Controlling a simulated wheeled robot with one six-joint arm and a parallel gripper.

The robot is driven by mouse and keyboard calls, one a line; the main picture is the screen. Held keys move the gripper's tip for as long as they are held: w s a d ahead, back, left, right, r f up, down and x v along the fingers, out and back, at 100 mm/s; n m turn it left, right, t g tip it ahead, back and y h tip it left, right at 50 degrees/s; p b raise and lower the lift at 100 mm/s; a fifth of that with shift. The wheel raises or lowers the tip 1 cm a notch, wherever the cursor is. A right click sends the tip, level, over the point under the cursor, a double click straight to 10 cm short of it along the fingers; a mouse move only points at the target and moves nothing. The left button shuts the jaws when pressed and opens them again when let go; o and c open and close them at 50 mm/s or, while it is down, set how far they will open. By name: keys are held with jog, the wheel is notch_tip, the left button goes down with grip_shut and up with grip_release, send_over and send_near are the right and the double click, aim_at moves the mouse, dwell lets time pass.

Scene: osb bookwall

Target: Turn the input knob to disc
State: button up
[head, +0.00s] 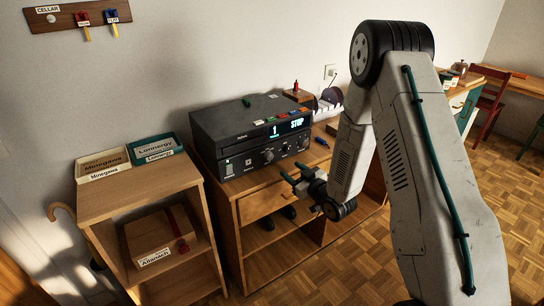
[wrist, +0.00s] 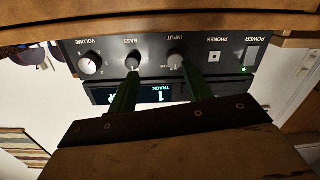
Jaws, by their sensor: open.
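The input knob (wrist: 176,61) is a small grey knob on the dark front panel of the stereo (head: 252,135). It shows upside down in the wrist view, under the word INPUT, between the bass knob (wrist: 133,63) and the phones socket (wrist: 213,57). In the head view the input knob (head: 268,155) is small. Its position marks are too small to read. My gripper (wrist: 160,74) is open and empty, in front of the panel. One green finger overlaps the input knob's edge in the picture, the other the bass knob. I cannot tell whether they touch. The gripper also shows in the head view (head: 289,176).
The stereo stands on a wooden cabinet (head: 255,205); its display reads STOP. The volume knob (wrist: 90,64) and power switch (wrist: 252,53) flank the row. A blue item (head: 321,141) lies right of the stereo. A lower shelf unit (head: 138,185) with labelled trays stands left.

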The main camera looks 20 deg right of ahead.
aim_at(271, 158)
jog(key=shift+n+t+y, duration=0.3)
jog(key=w+a, duration=0.1)
jog(key=w, duration=0.1)
jog(key=w+a+r, duration=0.1)
jog(key=w+a, duration=0.1)
jog(key=w, duration=0.1)
jog(key=w+a, duration=0.2)
jog(key=shift+w+a+r, duration=0.15)
jog(key=shift+w, duration=0.05)
jog(key=shift+c, duration=0.3)
